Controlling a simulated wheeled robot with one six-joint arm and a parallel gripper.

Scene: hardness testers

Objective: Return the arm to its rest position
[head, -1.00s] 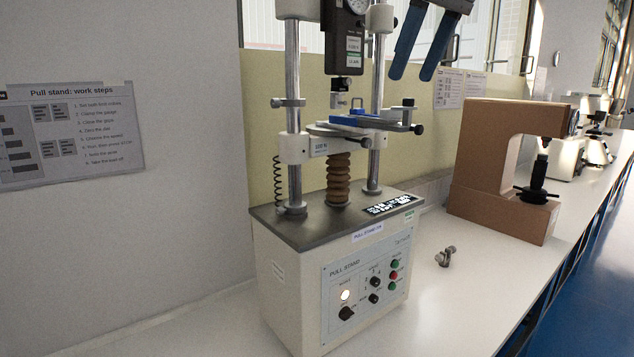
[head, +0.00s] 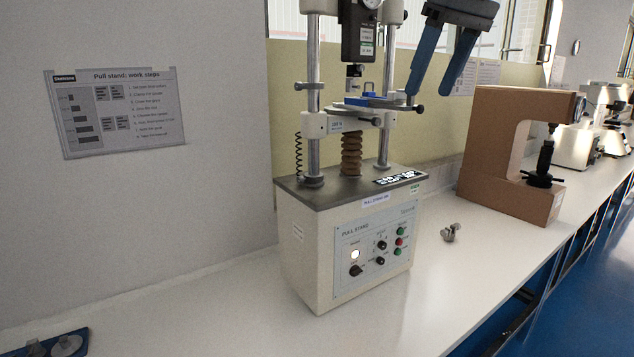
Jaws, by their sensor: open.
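My gripper (head: 443,88) shows at the top right of centre in the head view. Its two blue fingers point down and stand apart, with nothing between them. It is in the air, in front of the window and the yellow wall panel. In the picture it lies just right of the pull stand's gauge and clamp; I cannot tell the depth between them. The rest of my arm is out of the frame.
The pull stand (head: 340,240) stands on the white bench (head: 230,300), its lamp lit. A small metal part (head: 451,232) lies to its right. A brown tester (head: 490,150) stands farther right. A dark tray (head: 75,345) sits at lower left.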

